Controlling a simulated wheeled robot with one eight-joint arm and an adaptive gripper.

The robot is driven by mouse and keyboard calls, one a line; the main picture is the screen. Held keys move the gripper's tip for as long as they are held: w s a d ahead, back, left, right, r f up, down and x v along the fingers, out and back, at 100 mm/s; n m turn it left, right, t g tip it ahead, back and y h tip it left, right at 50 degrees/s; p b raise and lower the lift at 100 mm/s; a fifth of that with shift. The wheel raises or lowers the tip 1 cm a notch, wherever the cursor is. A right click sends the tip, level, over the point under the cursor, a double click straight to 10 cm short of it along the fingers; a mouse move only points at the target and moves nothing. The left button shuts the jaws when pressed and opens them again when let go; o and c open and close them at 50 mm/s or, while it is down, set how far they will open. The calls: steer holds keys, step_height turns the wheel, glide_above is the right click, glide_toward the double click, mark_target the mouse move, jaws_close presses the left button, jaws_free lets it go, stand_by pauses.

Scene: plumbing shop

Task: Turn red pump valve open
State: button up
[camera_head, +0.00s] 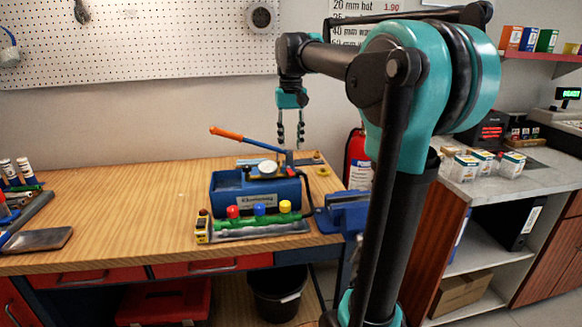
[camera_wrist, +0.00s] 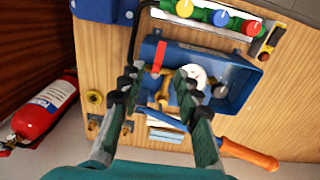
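The blue test pump (camera_head: 257,197) stands on the wooden bench with a pressure gauge (camera_head: 268,168) on top and an orange-ended pump handle (camera_head: 228,133) raised to the left. The red pump valve lever (camera_wrist: 158,58) lies over the pump's edge in the wrist view, beside a brass fitting (camera_wrist: 162,92). A small red part of it shows on the pump in the head view (camera_head: 291,170). My gripper (camera_head: 290,143) hangs above the pump, fingers down. In the wrist view my gripper (camera_wrist: 158,82) is open, its two fingers spread either side of the lever's line, apparently not touching it.
A green manifold (camera_head: 259,218) with red, blue and yellow knobs lies in front of the pump. A blue vise (camera_head: 343,212) sits at the bench's right edge. A red fire extinguisher (camera_head: 358,160) stands behind it. The pump handle crosses close to my fingers.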

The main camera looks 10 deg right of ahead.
mark_target(291, 172)
step_height(291, 172, down, 9)
steer(key=shift+r, duration=0.1)
stand_by(0.4)
jaws_close()
